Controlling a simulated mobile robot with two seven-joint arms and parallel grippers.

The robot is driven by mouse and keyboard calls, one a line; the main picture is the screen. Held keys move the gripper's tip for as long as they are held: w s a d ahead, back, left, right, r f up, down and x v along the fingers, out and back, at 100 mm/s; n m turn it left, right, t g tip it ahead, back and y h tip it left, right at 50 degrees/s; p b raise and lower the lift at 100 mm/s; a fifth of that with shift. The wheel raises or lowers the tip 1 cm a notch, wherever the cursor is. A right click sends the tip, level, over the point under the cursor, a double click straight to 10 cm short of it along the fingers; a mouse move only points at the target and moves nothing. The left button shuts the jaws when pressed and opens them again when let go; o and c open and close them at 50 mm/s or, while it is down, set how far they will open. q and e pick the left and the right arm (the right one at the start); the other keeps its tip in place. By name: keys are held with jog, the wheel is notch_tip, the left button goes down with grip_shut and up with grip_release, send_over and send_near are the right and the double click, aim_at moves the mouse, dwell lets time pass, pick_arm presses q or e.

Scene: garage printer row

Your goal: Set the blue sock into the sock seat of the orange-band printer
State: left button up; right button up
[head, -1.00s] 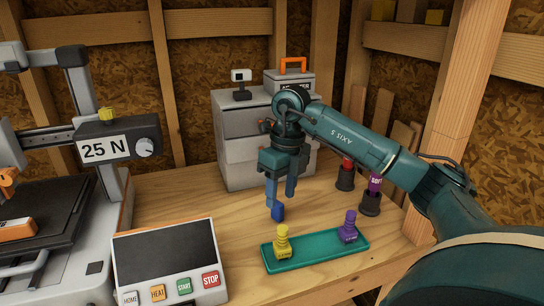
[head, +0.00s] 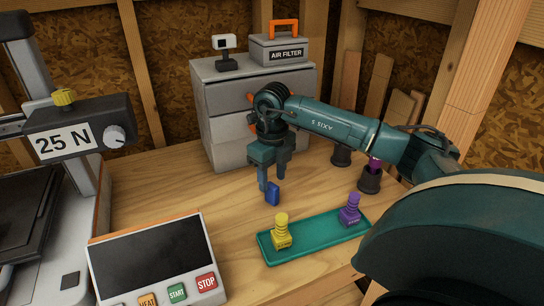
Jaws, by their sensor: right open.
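The blue sock (head: 273,194) is a small blue block low at the fingertips of my right gripper (head: 273,180). That gripper points down with its fingers apart, and one finger is just left of the sock. I cannot tell whether finger and sock touch, or whether the sock rests on the table. A printer (head: 97,240) with a "25 N" head (head: 78,138) stands at the left, cut by the picture edge. Some orange shows along its side, but I cannot make out a band or the sock seat. My left gripper is out of view.
A teal tray (head: 305,241) holds a yellow piece (head: 281,232) and a purple piece (head: 350,210). A control panel (head: 150,255) stands in front. A grey drawer cabinet (head: 225,100) and dark holders (head: 369,182) stand behind. Wood between panel and cabinet is clear.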

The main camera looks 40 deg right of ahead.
aim_at(272, 185)
jog(key=shift+f, duration=2)
jog(key=shift+c, duration=0.2)
grip_shut()
jog(key=shift+r+p, duration=1.9)
jog(key=shift+r, duration=0.65)
